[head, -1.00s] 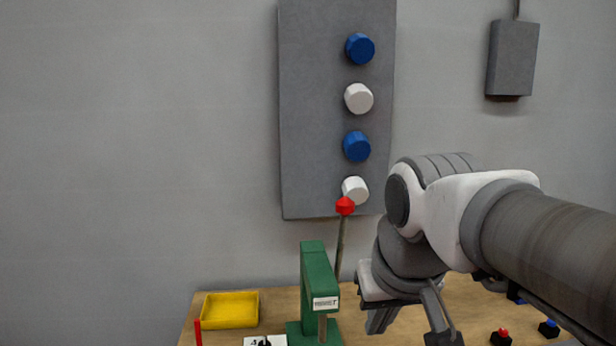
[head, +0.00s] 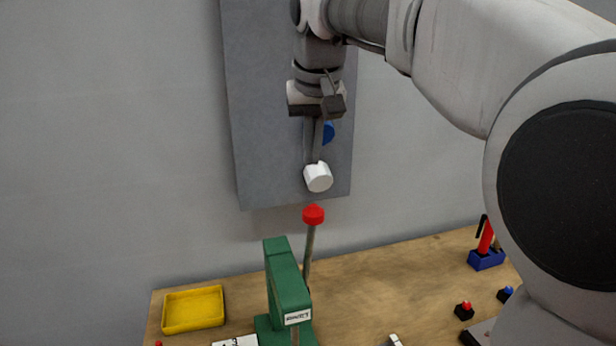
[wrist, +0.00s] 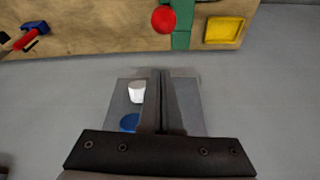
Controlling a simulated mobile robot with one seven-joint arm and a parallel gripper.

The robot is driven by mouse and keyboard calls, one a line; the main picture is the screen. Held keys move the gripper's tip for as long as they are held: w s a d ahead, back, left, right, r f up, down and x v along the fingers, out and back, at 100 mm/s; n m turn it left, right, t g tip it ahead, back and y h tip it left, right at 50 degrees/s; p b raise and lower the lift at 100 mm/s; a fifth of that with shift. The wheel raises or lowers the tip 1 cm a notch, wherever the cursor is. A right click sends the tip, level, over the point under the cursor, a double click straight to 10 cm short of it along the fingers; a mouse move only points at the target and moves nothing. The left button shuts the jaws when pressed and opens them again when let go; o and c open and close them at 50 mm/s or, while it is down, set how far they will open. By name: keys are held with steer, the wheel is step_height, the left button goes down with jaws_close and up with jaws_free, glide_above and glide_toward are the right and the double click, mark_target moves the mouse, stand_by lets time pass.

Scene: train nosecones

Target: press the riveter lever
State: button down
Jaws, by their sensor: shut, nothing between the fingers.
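The green riveter (head: 286,287) stands on the wooden table, with a labelled front. Its lever (head: 309,252) rises upright behind the body and ends in a red knob (head: 313,215). In the wrist view the red knob (wrist: 164,19) is at the top centre, in front of the green body (wrist: 181,38). My gripper (head: 316,158) points down above the knob, with its fingers in front of the grey wall panel. In the wrist view my gripper (wrist: 161,74) is shut with nothing in it. It is apart from the knob.
The grey panel (head: 255,150) carries a white knob (head: 318,177) and a partly hidden blue knob (head: 328,132). A yellow tray (head: 193,309) lies left of the riveter. Small red and blue buttons and a blue holder (head: 486,259) stand at right. The table between is mostly clear.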

steer(key=shift+w+a+r, duration=0.1)
steer(key=shift+w+r, duration=0.15)
steer(key=shift+w, duration=0.35)
steer(key=shift+s+f+p, duration=0.2)
steer(key=shift+f, duration=2.15)
steer(key=shift+s+f+p, duration=0.15)
steer(key=shift+s+f, duration=0.05)
steer(key=shift+f, duration=2.15)
steer(key=shift+f, duration=0.15)
